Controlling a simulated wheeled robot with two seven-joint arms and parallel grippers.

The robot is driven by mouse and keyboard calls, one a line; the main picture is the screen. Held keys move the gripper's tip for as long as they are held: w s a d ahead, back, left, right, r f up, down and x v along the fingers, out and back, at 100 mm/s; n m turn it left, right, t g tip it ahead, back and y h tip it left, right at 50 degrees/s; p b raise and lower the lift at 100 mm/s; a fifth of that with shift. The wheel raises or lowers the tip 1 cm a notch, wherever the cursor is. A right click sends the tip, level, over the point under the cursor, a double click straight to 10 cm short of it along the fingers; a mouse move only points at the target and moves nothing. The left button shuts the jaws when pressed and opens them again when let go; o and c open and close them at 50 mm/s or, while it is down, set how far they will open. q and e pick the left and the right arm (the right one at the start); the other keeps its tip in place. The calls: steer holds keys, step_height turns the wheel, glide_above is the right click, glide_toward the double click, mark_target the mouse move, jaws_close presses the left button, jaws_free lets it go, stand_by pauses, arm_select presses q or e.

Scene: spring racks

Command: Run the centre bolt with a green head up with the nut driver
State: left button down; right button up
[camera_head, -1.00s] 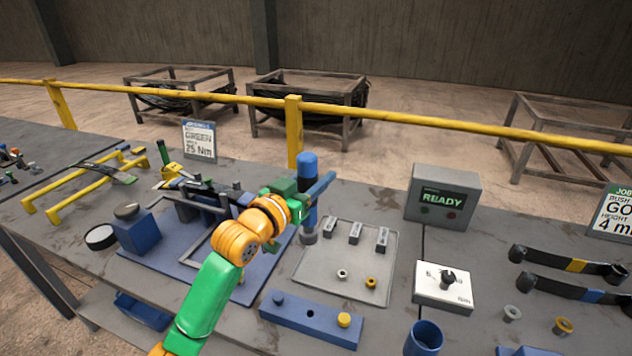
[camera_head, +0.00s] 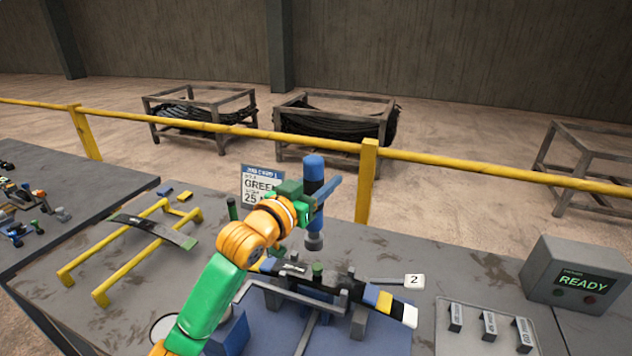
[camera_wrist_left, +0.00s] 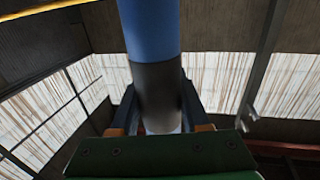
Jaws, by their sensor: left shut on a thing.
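My left gripper (camera_head: 312,203) is shut on the nut driver (camera_head: 314,170), a blue upright tool with a dark collar and a grey socket end pointing down. In the left wrist view the driver (camera_wrist_left: 150,30) stands between the two fingers. The centre bolt's green head (camera_head: 318,270) shows on the leaf spring pack (camera_head: 340,288), clamped in a grey fixture on a blue plate (camera_head: 372,335). The socket end appears just above the green head in the head view, with a gap between them. My right gripper is not in view.
A yellow stand (camera_head: 110,262) holding a single leaf is at the left. A "GREEN 25" card (camera_head: 262,180) stands behind the fixture. A grey READY box (camera_head: 575,283) and a tray (camera_head: 445,322) with small blocks are at the right. A yellow rail (camera_head: 480,174) runs behind the table.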

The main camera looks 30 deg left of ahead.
arm_select(q)
steer(key=f+b, duration=0.1)
steer(key=f, duration=0.1)
steer(key=d+f+b, duration=0.1)
steer(key=f+b, duration=0.1)
steer(key=f, duration=0.1)
steer(key=shift+d+f, duration=0.1)
steer(key=shift+f, duration=0.05)
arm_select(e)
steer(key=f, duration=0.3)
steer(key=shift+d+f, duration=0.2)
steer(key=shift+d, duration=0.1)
arm_select(q)
steer(key=shift+s, duration=0.15)
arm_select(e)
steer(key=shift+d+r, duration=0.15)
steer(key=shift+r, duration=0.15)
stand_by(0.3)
arm_select(q)
steer(key=shift+p, duration=0.65)
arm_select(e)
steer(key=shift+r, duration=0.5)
arm_select(q)
steer(key=c, duration=1.1)
jaws_free()
jaws_close()
